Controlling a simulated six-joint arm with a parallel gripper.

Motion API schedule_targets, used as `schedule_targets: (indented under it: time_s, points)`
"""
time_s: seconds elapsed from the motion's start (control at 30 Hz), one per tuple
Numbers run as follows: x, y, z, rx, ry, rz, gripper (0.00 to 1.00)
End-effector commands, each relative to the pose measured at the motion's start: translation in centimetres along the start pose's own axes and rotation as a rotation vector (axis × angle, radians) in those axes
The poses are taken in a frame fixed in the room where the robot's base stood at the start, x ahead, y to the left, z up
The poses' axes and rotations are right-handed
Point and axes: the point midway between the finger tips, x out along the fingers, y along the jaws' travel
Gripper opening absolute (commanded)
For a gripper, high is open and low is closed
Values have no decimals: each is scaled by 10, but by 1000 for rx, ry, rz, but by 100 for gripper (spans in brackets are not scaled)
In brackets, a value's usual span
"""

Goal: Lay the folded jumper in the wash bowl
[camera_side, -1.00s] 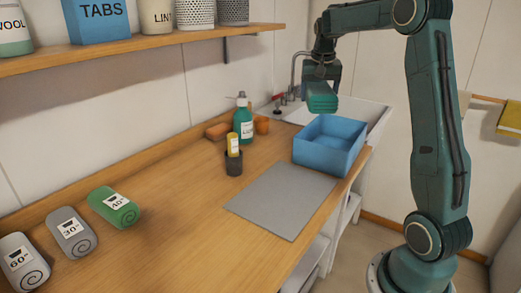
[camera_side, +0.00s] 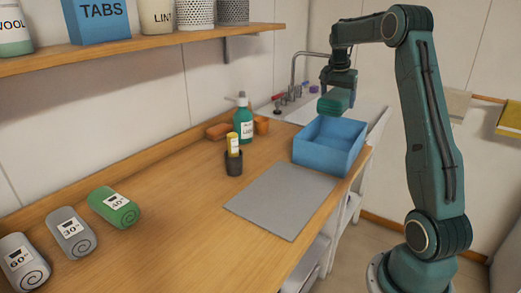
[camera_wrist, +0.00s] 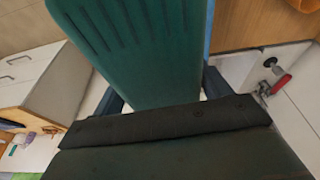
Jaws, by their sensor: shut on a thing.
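The folded jumper, a teal-green ribbed bundle (camera_side: 335,101), is held in my gripper (camera_side: 338,88) above the blue wash bowl (camera_side: 328,165). In the wrist view the jumper (camera_wrist: 140,45) fills the upper middle, between the two dark fingers. My gripper is shut on it, pointing down. The jumper appears over the far part of the bowl, apart from it; its exact position over the opening is hard to tell. The bowl is an open square tub at the right end of the wooden counter, and looks empty in the part that shows.
A grey mat (camera_side: 282,200) lies in front of the bowl. A teal bottle (camera_side: 244,124), orange blocks (camera_side: 217,131) and a dark cup with a yellow tube (camera_side: 233,160) stand left of it. A sink with a tap (camera_side: 297,68) is behind. Rolled towels (camera_side: 114,207) lie front left.

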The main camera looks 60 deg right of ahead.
Motion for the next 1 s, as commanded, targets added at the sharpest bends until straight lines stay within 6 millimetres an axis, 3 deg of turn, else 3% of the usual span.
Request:
schedule_targets:
  time_s: [0.6, 0.77, 1.0]
  points:
    - [108, 0, 30, 0, -2, 1, 44]
    - [121, 0, 33, 0, 1, 0, 44]
    - [124, 0, 34, 0, 2, -1, 44]
